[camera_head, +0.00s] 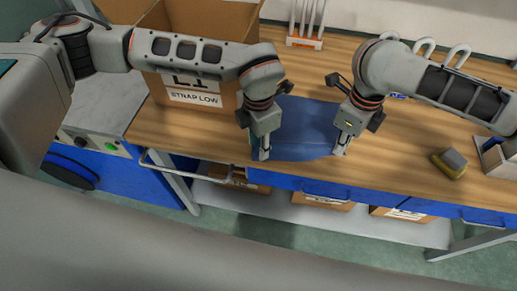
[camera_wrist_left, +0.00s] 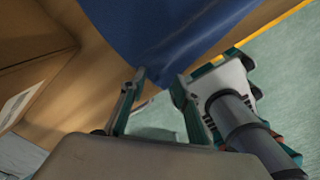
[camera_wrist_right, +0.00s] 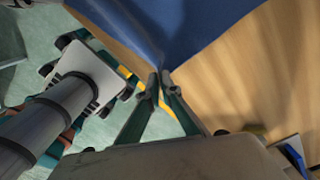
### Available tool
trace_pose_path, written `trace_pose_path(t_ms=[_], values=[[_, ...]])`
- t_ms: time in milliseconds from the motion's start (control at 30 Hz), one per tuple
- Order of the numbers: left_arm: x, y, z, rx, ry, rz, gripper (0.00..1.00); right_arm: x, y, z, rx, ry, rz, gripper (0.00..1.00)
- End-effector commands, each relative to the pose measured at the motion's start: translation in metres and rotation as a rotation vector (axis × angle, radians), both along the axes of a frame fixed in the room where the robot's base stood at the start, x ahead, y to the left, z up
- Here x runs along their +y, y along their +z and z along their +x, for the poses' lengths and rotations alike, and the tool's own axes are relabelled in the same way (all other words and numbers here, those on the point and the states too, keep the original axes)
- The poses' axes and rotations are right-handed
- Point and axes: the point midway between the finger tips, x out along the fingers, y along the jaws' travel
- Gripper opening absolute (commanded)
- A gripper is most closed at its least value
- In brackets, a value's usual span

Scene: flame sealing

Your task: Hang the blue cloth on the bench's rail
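The blue cloth (camera_head: 306,130) lies spread on the wooden bench (camera_head: 410,160), its near edge at the bench's front edge. My left gripper (camera_head: 265,155) is at the cloth's near left corner. In the left wrist view its fingertips (camera_wrist_left: 161,80) stand apart, with the cloth's corner at the gap. My right gripper (camera_head: 340,150) is at the near right corner. In the right wrist view its fingertips (camera_wrist_right: 160,82) are together on the cloth's corner (camera_wrist_right: 163,55). The pale rail (camera_head: 185,171) runs along the bench front, left of the cloth.
An open cardboard box (camera_head: 205,100) stands behind my left arm. A yellow and grey sponge (camera_head: 450,163) lies on the right, near a grey tray (camera_head: 497,158). A white rack (camera_head: 304,40) stands at the back. Blue drawers and a lower shelf with boxes are below.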

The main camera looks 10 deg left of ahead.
Motion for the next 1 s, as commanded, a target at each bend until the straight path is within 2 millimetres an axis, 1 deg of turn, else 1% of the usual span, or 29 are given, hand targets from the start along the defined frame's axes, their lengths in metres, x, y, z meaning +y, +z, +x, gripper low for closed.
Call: trace_pose_path(t_ms=[300,500,533,567,1000], values=[[0.0002,-0.0101,-0.0002,0.001,0.001,0.001,0.31,0.0000,-0.0004,-0.0004,0.001,0.000,0.000,0.00],[0.0002,-0.0093,-0.0001,0.001,0.000,0.001,0.05,0.0000,-0.0004,-0.0004,0.001,0.000,0.000,0.00],[0.0002,-0.0093,-0.0002,0.001,0.000,0.001,0.01,0.0000,-0.0004,-0.0004,0.001,0.000,0.000,0.00],[0.0003,-0.0093,-0.0001,0.001,0.000,0.001,0.00,0.0000,-0.0004,-0.0004,0.001,0.000,0.000,0.00],[0.0001,-0.0091,-0.0002,0.001,0.000,0.001,0.00,0.0000,-0.0004,-0.0004,0.001,0.000,0.000,0.00]])
